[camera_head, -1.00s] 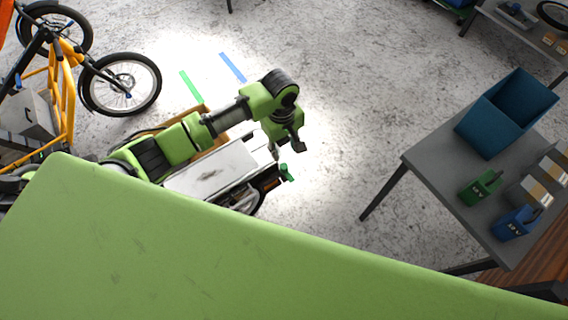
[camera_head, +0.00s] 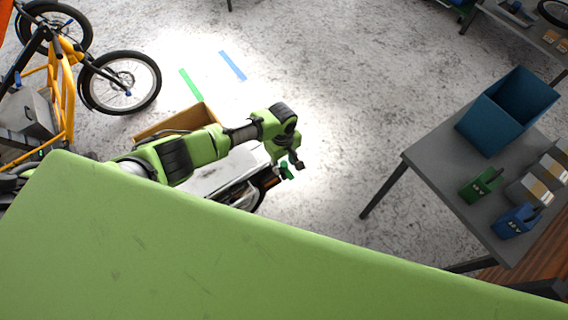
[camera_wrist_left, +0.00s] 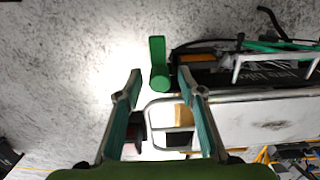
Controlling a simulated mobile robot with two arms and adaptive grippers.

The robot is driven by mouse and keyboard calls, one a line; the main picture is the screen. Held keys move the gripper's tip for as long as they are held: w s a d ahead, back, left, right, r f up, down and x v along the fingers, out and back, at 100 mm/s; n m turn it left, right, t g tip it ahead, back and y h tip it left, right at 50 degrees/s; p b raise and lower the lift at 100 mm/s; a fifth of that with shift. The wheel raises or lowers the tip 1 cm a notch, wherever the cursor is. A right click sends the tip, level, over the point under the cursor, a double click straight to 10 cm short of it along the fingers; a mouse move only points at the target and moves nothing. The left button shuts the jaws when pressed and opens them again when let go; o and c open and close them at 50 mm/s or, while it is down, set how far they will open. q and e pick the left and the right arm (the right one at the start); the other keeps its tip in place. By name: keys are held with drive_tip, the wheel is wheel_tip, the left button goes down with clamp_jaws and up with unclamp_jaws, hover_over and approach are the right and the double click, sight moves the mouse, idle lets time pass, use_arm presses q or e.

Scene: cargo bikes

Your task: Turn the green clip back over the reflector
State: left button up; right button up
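The green clip (camera_head: 286,171) is at the end of the cargo bike (camera_head: 215,178) beneath my left arm. In the left wrist view the clip (camera_wrist_left: 159,66) stands out past the bike's frame, ahead of and between my left fingertips. My left gripper (camera_head: 298,164) is open around empty space; its two fingers (camera_wrist_left: 159,80) flank the clip's line, with no clear contact. A small dark reddish block (camera_wrist_left: 134,132) beside the left finger may be the reflector; I cannot tell surely. My right gripper is not in view.
A grey table (camera_head: 425,160) at right holds a blue bin (camera_head: 490,125), a green battery (camera_head: 481,185) and a blue battery (camera_head: 515,221). An orange bike (camera_head: 68,85) stands at left. A cardboard box (camera_head: 180,122) lies behind my left arm.

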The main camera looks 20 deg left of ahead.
use_arm(q)
drive_tip(key=shift+f, duration=0.3)
drive_tip(key=shift+c, duration=0.4)
clamp_jaws()
drive_tip(key=shift+m, duration=0.4)
drive_tip(key=m, duration=0.3)
drive_tip(key=shift+m+p, duration=0.3)
drive_tip(key=m, duration=0.4)
drive_tip(key=shift+m, duration=0.3)
drive_tip(key=m, duration=0.4)
drive_tip(key=shift+m, duration=2.4)
